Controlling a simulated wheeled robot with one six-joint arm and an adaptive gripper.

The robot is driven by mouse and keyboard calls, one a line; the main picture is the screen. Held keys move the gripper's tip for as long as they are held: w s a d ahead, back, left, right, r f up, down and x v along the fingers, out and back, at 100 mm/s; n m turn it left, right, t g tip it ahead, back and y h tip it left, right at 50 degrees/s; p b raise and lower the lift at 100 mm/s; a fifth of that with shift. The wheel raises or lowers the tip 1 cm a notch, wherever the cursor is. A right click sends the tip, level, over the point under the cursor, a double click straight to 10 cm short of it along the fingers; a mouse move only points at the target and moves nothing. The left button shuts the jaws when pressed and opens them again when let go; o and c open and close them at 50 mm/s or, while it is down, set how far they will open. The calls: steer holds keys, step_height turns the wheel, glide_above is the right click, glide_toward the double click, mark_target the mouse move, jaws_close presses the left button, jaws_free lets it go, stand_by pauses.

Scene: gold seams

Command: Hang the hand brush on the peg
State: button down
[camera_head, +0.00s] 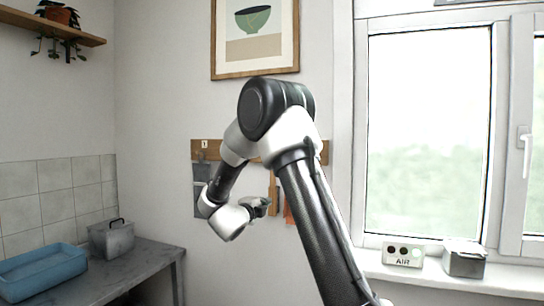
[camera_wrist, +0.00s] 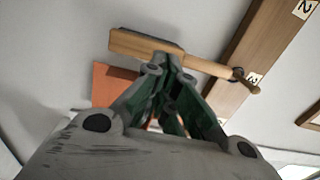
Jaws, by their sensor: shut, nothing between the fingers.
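The hand brush (camera_wrist: 145,46) has a wooden back, dark bristles and a narrow handle. In the wrist view its handle end meets the peg (camera_wrist: 246,83) by label 3 on the wooden rail (camera_wrist: 270,40); whether the peg passes through it I cannot tell. In the head view the brush (camera_head: 273,195) hangs upright below the rail (camera_head: 228,150), partly behind my arm. My gripper (camera_wrist: 172,72) is shut and empty, its fingertips close to the brush; contact is unclear. It also shows in the head view (camera_head: 262,205).
An orange item (camera_wrist: 108,85) is beside the brush, and a grey item (camera_head: 201,190) hangs at the rail's left. A framed picture (camera_head: 255,74) is above. A bench (camera_head: 150,262) with a blue tub (camera_head: 42,272) and a grey box (camera_head: 111,240) stands left; the windowsill (camera_head: 440,277) is right.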

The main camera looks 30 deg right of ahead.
mark_target(272, 196)
steer(key=shift+x, duration=3.25)
steer(key=shift+w, duration=0.1)
steer(key=shift+v, duration=2.3)
stand_by(0.8)
steer(key=shift+v, duration=2.95)
